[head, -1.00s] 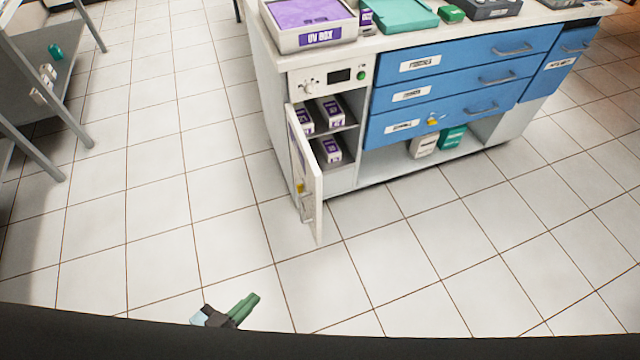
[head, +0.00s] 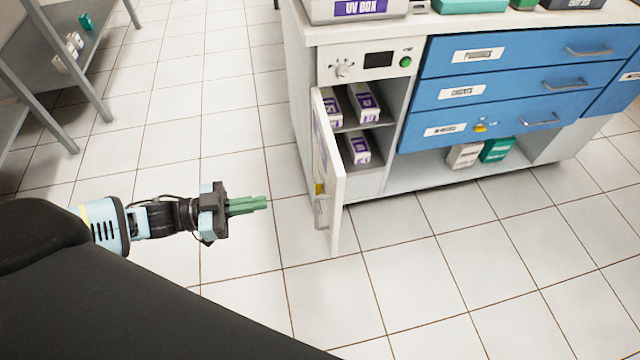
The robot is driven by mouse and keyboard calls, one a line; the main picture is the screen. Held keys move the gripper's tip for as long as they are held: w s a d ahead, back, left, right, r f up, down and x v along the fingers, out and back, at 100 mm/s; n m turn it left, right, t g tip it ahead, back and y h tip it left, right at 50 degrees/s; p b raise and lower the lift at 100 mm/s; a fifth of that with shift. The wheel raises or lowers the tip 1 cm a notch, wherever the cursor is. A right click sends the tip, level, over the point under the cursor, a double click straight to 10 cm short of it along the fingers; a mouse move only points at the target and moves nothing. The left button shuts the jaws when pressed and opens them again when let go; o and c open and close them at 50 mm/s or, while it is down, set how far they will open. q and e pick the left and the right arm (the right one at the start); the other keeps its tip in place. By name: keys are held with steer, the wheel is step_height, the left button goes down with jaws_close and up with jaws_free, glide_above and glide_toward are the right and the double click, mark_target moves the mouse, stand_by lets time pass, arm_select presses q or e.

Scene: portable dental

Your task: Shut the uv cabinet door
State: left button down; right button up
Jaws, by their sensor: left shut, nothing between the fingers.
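The UV cabinet (head: 368,62) is a white unit with a knob, a dark display and a green button on its front. Its white door (head: 327,175) is hinged on the left side and stands wide open, swung out toward me. A yellow piece and a handle show on the door's lower part. Boxes with purple labels (head: 363,103) stand on the shelves inside. My left gripper (head: 262,203) has green fingers, shut and empty. It is left of the door, apart from it, pointing right toward it. My right gripper is not in view.
Blue drawers (head: 500,85) with handles adjoin the cabinet on the right, with small boxes (head: 464,155) on the open shelf below. A purple-labelled UV box (head: 358,8) stands on the counter. A grey metal rack (head: 40,70) stands at far left. Tiled floor in front is clear.

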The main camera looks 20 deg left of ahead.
mark_target(336, 191)
arm_select(q)
steer(key=x, duration=1.4)
steer(key=shift+d, duration=0.1)
